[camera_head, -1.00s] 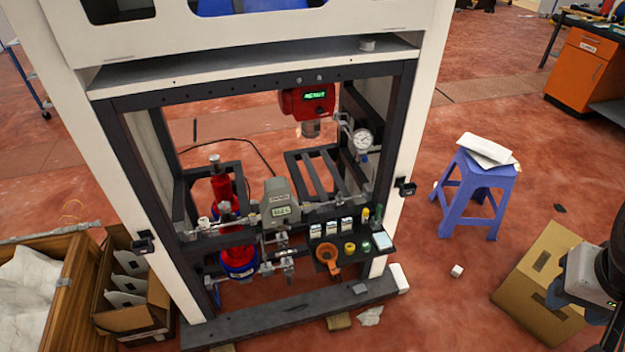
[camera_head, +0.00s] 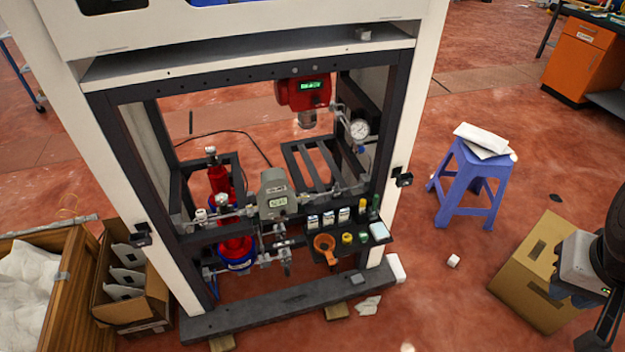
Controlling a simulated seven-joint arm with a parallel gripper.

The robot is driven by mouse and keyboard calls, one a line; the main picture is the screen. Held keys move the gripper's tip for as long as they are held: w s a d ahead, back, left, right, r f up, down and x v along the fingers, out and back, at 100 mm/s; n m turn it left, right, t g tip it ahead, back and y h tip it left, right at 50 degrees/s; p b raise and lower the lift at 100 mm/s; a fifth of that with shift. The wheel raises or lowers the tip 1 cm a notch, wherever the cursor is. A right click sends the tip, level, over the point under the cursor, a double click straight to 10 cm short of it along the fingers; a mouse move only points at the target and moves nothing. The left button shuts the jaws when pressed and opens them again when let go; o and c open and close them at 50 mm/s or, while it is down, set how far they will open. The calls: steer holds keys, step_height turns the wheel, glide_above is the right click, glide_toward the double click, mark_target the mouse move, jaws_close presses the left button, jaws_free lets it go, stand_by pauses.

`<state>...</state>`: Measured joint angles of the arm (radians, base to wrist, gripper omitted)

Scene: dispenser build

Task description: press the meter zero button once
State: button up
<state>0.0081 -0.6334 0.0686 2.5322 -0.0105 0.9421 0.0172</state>
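A grey meter (camera_head: 273,194) with a small display sits in the middle of the dispenser frame, on the pipework. A red unit (camera_head: 304,93) with a lit green display hangs higher up, under the top beam. The zero button is too small to make out on either one. The end of my arm, with what looks like my gripper (camera_head: 572,290), shows at the right edge. It is well apart from the dispenser, in front of a cardboard box. Its fingers are too dark and partly cut off to read.
The dispenser's white posts and dark beams frame the opening. A pressure gauge (camera_head: 358,129) and a small shelf (camera_head: 341,253) with bottles and cups stand right of the grey meter. A blue stool (camera_head: 469,186) and a cardboard box (camera_head: 527,290) stand right. Floor between stool and frame is mostly clear.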

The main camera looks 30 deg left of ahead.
jaws_close()
stand_by(1.4)
